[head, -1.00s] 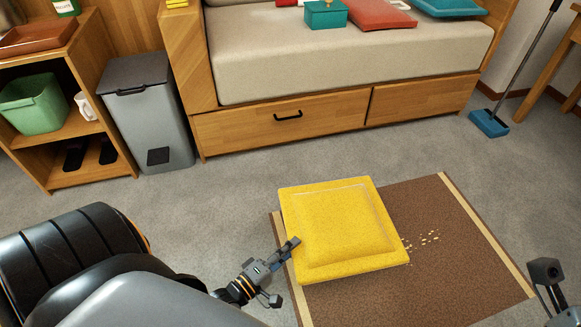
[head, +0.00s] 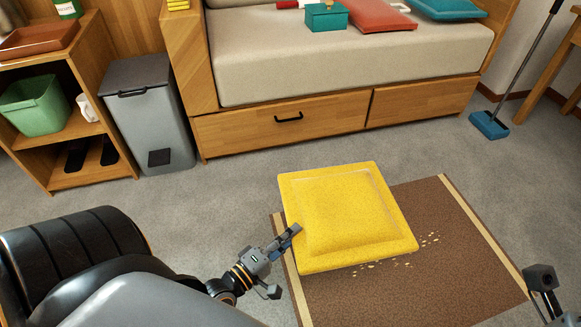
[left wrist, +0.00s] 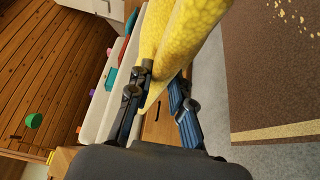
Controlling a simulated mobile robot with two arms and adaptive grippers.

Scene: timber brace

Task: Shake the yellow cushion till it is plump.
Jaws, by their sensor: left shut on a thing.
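The yellow cushion (head: 345,215) is square, with a raised middle panel. In the head view it appears above the brown mat (head: 440,240), its left edge at my left gripper. My left gripper (head: 292,236) is shut on that edge. In the left wrist view the cushion (left wrist: 200,40) rises from between the fingers of the gripper (left wrist: 158,105), with a fold running along it. My right gripper (head: 545,288) is only partly in view at the lower right, apart from the cushion; its fingertips are not clear.
Pale crumbs (head: 430,240) lie on the mat beside the cushion. A wooden sofa bench (head: 290,120) with drawers stands behind. A grey bin (head: 150,120) and a wooden shelf (head: 90,170) are at left. A blue broom (head: 489,125) stands at right. Grey carpet lies between.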

